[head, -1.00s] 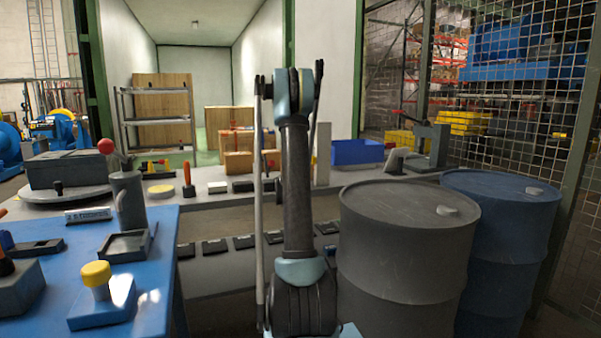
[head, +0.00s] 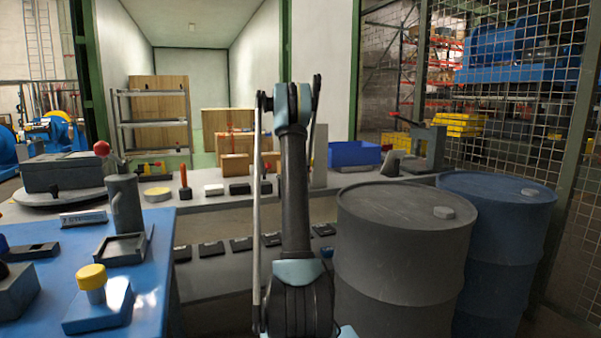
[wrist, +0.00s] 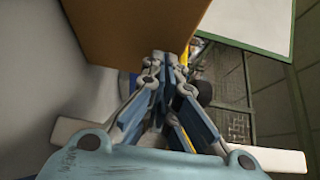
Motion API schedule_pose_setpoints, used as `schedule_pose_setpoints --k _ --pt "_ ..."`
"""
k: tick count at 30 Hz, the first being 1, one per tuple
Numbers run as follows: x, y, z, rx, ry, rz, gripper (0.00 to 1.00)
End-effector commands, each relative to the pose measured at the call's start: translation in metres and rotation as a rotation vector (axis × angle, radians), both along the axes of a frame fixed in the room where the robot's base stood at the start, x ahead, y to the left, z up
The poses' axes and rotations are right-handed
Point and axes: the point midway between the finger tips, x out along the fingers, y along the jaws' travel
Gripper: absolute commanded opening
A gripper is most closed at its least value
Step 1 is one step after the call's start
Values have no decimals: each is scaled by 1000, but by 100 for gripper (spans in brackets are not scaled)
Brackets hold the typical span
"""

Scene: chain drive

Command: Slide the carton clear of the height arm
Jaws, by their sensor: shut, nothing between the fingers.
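A brown carton (head: 234,165) stands on the far grey bench in the head view, left of my arm. In the wrist view a large plain brown face, likely the carton (wrist: 125,28), fills the upper middle. My gripper (wrist: 166,62) is shut and empty, its fingertips at or very near the lower edge of that face. I cannot tell whether they touch. The gripper is hidden behind my arm in the head view. A pale upright post (head: 320,155) stands right of my arm; whether it belongs to the height arm is unclear.
Another brown box (head: 228,143) stands behind the carton. Small dark and white blocks (head: 239,188) line the bench front. A blue bin (head: 353,153) sits to the right. A grey drum (head: 400,250) and a blue drum (head: 497,240) stand at front right, a blue table (head: 150,245) at left.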

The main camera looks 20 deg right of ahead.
Motion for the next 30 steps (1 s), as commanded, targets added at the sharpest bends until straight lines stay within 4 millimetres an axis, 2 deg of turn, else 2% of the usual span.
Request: schedule_pose_setpoints --k 5,12,16,21,30 --pt "15 3 0 0 0 2 0" --pt "66 15 0 0 0 2 0" --pt "86 20 0 0 0 1 0" --pt "95 22 0 0 0 0 0" --pt "94 20 0 0 0 -1 0"
